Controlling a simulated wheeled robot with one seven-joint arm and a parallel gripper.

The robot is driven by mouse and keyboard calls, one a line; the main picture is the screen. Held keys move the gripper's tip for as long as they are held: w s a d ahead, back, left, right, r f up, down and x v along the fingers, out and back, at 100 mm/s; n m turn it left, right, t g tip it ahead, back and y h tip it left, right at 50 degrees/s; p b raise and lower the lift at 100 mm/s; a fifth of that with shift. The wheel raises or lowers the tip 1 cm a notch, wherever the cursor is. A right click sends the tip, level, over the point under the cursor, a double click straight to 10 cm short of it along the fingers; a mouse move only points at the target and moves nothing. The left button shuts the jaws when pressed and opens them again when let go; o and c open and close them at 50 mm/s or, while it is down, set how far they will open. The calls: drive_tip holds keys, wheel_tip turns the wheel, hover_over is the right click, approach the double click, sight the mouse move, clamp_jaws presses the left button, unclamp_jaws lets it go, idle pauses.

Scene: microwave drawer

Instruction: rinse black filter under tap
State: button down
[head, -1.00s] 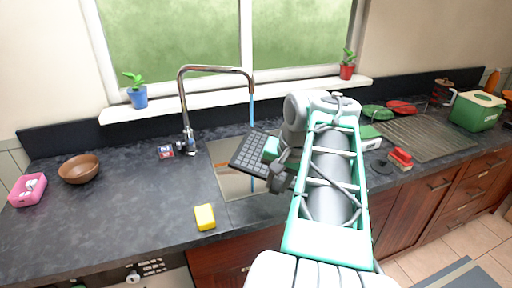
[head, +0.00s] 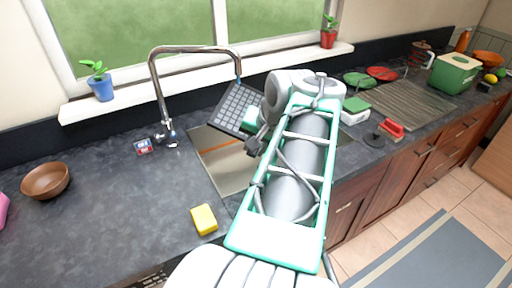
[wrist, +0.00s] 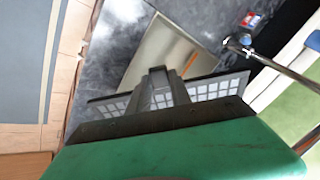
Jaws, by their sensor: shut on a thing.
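The black filter (head: 235,108), a dark flat panel with a pale grid, is tilted in the air over the sink (head: 212,182). My gripper (head: 256,128) is shut on its right side in the head view. The wrist view shows the fingers (wrist: 160,92) closed on the filter (wrist: 215,88), which extends to both sides of them. The chrome tap (head: 160,95) arches over the sink, and its spout end is just above the filter's top edge. A short blue bit of water (head: 238,80) shows at the spout; whether it lands on the filter is unclear.
A yellow sponge (head: 204,219) lies on the counter before the sink. A brown bowl (head: 46,181) stands at left. A blue plant pot (head: 101,88) stands on the sill. A red-handled brush (head: 391,128) and a green box (head: 455,73) are at right.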

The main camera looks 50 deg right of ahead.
drive_tip(key=w+d, duration=0.1)
drive_tip(key=w, duration=0.3)
drive_tip(key=w+d+f+b, duration=0.1)
drive_tip(key=w, duration=0.3)
drive_tip(key=w+d+f, duration=0.1)
drive_tip(key=w, duration=0.3)
drive_tip(key=shift+w+f+b, duration=0.15)
drive_tip(key=shift+f+b, duration=0.1)
drive_tip(key=shift+b, duration=0.05)
drive_tip(key=shift+s+a, duration=0.35)
drive_tip(key=shift+s, duration=0.95)
drive_tip(key=shift+s+a, duration=0.3)
drive_tip(key=shift+s, duration=1)
drive_tip(key=shift+s+a, duration=0.35)
drive_tip(key=shift+s, duration=0.95)
drive_tip(key=s+r+p, duration=0.2)
drive_tip(key=s+a+r+p, duration=0.1)
drive_tip(key=s+r+p, duration=0.1)
drive_tip(key=shift+s, duration=0.2)
drive_tip(key=shift+s+a+r, duration=0.1)
drive_tip(key=shift+s, duration=0.1)
